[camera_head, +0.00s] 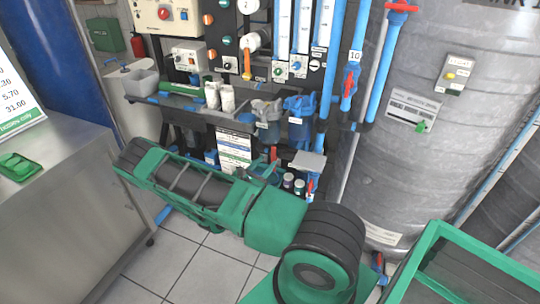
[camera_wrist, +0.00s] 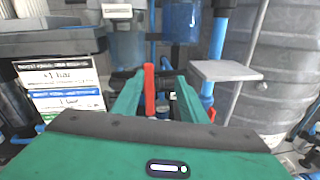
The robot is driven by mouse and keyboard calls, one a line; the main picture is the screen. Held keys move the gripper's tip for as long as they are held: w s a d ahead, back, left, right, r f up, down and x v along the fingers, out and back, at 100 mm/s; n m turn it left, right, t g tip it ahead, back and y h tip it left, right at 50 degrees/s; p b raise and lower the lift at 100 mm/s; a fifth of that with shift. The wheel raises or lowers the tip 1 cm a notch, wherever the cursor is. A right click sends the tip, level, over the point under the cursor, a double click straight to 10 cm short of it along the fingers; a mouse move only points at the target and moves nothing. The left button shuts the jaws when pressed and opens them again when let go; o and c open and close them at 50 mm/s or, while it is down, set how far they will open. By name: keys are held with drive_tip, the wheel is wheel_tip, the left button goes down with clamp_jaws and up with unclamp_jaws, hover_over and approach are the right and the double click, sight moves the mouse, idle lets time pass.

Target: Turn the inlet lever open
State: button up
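A red lever (camera_wrist: 149,90) stands upright in the wrist view, on dark pipework at the lower part of the rack. It also shows in the head view (camera_head: 273,155), small, just beyond the end of my arm. No readable label marks it as the inlet lever. My gripper (camera_wrist: 158,82) points at it with its two green fingers apart. The lever is between the fingers in the picture, close beside the left finger; I cannot tell whether they touch. In the head view my gripper (camera_head: 268,170) is partly hidden by my arm.
A grey plate (camera_wrist: 226,70) sticks out right of my gripper, beside a blue pipe (camera_wrist: 216,45). Label cards (camera_wrist: 62,84) hang at left. Blue filter housings (camera_head: 299,125) are above. A large grey tank (camera_head: 400,160) stands right; a steel counter (camera_head: 70,200) stands left.

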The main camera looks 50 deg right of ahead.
sight(273, 150)
drive_tip(key=w+d+f+n, duration=0.1)
drive_tip(key=d, duration=0.2)
drive_tip(key=w+d+n+t, duration=0.1)
drive_tip(key=w+d, duration=0.1)
drive_tip(key=d, duration=0.1)
drive_tip(key=w+d+f+n+t, duration=0.1)
drive_tip(key=w+d, duration=0.1)
drive_tip(key=d, duration=0.1)
drive_tip(key=shift+w+f, duration=0.15)
drive_tip(key=shift+f, duration=0.15)
clamp_jaws()
